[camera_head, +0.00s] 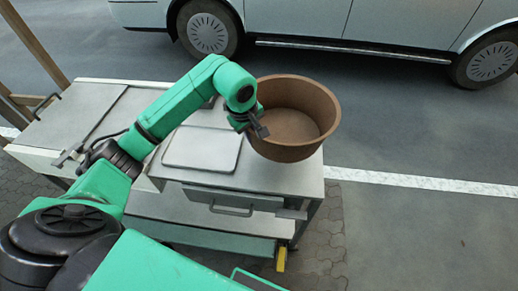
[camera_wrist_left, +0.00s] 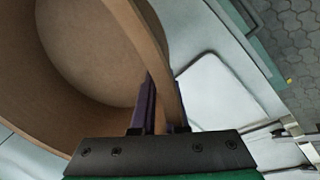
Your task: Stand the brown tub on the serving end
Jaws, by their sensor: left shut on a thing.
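The brown tub (camera_head: 292,148) is round, upright and empty, above or on the right end of a metal cart (camera_head: 275,178) in the head view. I cannot tell whether its base touches the top, and no label marks which end is the serving end. My left gripper (camera_head: 261,130) is shut on the tub's near-left rim. In the left wrist view, the tub's wall (camera_wrist_left: 141,42) passes between the two fingers of the left gripper (camera_wrist_left: 165,100). My right gripper is not in view.
A square pale lid or plate (camera_head: 203,148) lies on the cart top left of the tub. A drawer with a handle (camera_head: 232,208) is on the cart's front. A pale vehicle (camera_head: 345,25) stands behind on the road. Pavement lies right of the cart.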

